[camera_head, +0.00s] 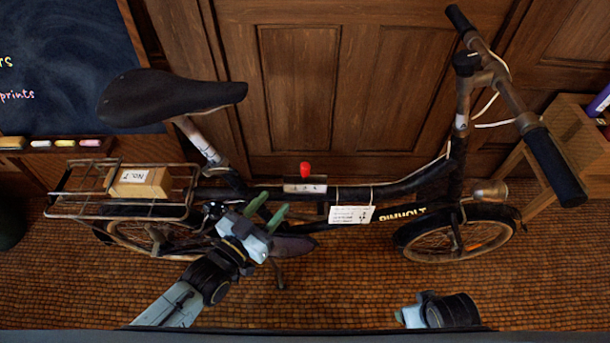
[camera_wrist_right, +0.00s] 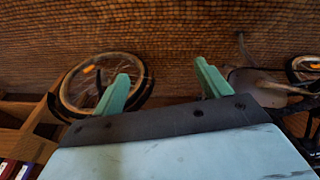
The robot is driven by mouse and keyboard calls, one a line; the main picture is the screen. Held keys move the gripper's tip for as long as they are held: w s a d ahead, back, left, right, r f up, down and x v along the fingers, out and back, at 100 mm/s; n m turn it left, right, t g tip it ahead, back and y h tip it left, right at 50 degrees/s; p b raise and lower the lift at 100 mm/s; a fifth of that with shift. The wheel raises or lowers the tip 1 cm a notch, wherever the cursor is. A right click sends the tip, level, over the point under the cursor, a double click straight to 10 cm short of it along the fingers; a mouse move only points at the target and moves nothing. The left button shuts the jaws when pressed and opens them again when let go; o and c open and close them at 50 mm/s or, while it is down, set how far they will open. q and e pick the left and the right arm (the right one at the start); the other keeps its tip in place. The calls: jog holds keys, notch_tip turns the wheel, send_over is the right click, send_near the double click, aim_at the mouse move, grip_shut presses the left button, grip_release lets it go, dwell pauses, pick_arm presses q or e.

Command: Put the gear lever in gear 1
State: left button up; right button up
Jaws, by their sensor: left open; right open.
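The gear lever has a red knob (camera_head: 305,169) that stands upright over a small pale gear plate (camera_head: 305,188) on the bicycle's frame tube. The marks on the plate are too small to read, so I cannot tell which gear it is in. My left gripper (camera_head: 267,211) is open and empty, with green fingers, to the left of and below the lever in the head view. My right gripper (camera_wrist_right: 163,84) is open and empty in the right wrist view. The lever does not show in that view.
The black bicycle stands before a wooden panelled wall (camera_head: 300,90). Its saddle (camera_head: 165,97), handlebar (camera_head: 515,95) and rear rack with a box (camera_head: 141,184) flank the lever. A white tag (camera_head: 351,214) hangs right of the lever. A wooden stand (camera_head: 570,150) is at the right.

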aim_at(302, 169)
pick_arm(q)
jog(key=b+x, duration=0.1)
jog(key=x, duration=0.3)
jog(key=b+x, duration=0.1)
jog(key=x, duration=0.3)
jog(key=b+x, duration=0.1)
jog(key=x, duration=0.3)
jog(key=shift+d+r+b, duration=0.2)
jog(key=shift+r+b, duration=0.1)
jog(key=shift+b, duration=0.05)
jog(key=shift+w+d, duration=0.4)
jog(key=shift+w, duration=0.15)
pick_arm(e)
jog(key=a+r, duration=0.4)
jog(key=r, duration=0.6)
jog(key=shift+w+r+t+y, duration=0.25)
jog(key=shift+r+t+y, duration=0.05)
jog(key=shift+y, duration=0.1)
pick_arm(q)
grip_shut()
jog(key=shift+a, duration=0.1)
